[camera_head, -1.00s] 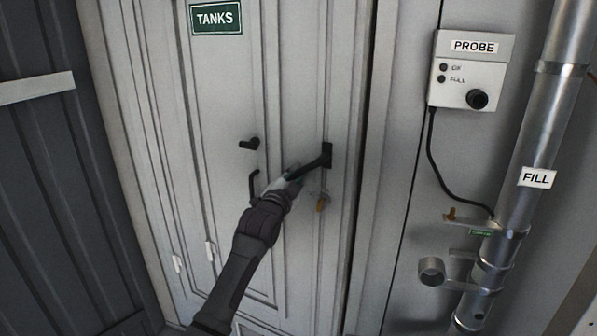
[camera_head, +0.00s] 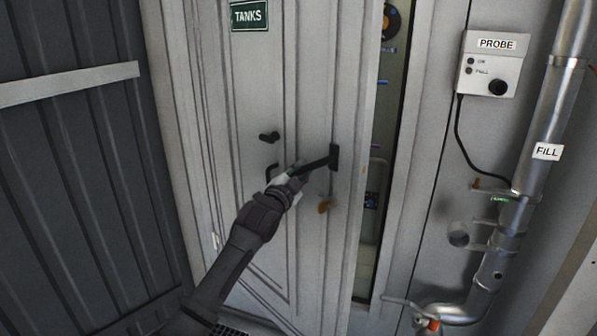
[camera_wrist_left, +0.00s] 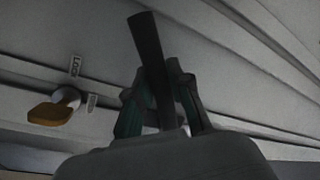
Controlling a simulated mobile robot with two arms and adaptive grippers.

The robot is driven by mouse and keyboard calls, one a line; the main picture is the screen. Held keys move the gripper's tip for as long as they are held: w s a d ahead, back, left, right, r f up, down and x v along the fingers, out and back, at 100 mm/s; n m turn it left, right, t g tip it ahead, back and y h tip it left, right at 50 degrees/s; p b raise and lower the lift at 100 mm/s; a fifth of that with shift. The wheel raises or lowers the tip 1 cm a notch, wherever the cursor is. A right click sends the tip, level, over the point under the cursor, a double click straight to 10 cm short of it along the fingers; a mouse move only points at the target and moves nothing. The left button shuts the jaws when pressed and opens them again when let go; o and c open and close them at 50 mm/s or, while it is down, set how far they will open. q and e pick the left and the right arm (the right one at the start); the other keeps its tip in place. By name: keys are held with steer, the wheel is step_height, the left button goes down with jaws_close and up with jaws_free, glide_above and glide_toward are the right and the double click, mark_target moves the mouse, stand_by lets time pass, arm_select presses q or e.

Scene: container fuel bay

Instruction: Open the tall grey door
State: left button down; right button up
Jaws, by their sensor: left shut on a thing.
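The tall grey door (camera_head: 310,95) carries a green TANKS sign (camera_head: 249,15) and stands ajar, with a gap along its right edge. Its black lever handle (camera_head: 321,162) sticks out to the left from a dark plate. My left gripper (camera_head: 290,178) is shut on the outer end of this handle. In the left wrist view the handle (camera_wrist_left: 148,45) passes between the two fingers (camera_wrist_left: 160,105). My right gripper is out of view.
Through the gap (camera_head: 385,130) a lit interior with coloured items shows. Right of the frame are a PROBE box (camera_head: 490,65) with a cable and a steel FILL pipe (camera_head: 540,130). A dark ribbed panel (camera_head: 75,170) with a pale bar stands on the left.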

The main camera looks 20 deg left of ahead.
arm_select(q)
steer(key=c, duration=1.3)
jaws_free()
steer(key=shift+w+d+f, duration=0.3)
steer(key=shift+w+d, duration=0.15)
steer(key=shift+w, duration=0.05)
steer(key=shift+c, duration=0.2)
steer(key=shift+o, duration=1.4)
steer(key=shift+s, duration=0.1)
steer(key=shift+s+a+r, duration=0.2)
steer(key=shift+s, duration=0.1)
steer(key=shift+s+f, duration=0.1)
steer(key=shift+s, duration=0.05)
steer(key=s, duration=0.4)
steer(key=s+a, duration=0.1)
steer(key=s, duration=0.2)
steer(key=s+a+f, duration=0.1)
steer(key=s, duration=0.3)
steer(key=shift+s, duration=0.3)
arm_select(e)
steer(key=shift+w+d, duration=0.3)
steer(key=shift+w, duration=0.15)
